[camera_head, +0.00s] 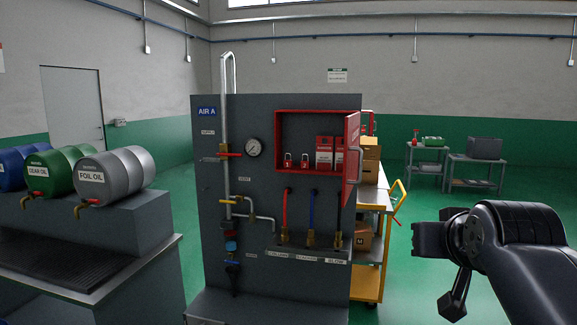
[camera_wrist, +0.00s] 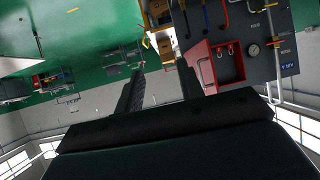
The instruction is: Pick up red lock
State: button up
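Two small red locks, one left (camera_head: 289,160) and one right (camera_head: 305,160), hang side by side in the open red cabinet (camera_head: 277,135) on the grey AIR A panel. Red-and-white tags (camera_head: 324,152) hang to their right. My gripper (camera_head: 420,240) is right of the panel and lower than the cabinet, well apart from the locks. In the wrist view its two fingers (camera_wrist: 159,70) stand apart with nothing between them.
The open red cabinet door (camera_head: 352,160) juts out at the cabinet's right side. A yellow cart (camera_head: 372,250) with cardboard boxes (camera_head: 370,155) stands behind the panel's right edge. Oil drums (camera_head: 112,172) sit on a bench at left. Green floor is free between cart and gripper.

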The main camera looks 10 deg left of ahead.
aim_at(287, 163)
jog(key=i+j, duration=1.05)
jog(key=j, duration=0.15)
jog(key=i+j+z, duration=0.1)
jog(key=i+j, duration=0.8)
jog(key=i, duration=0.2)
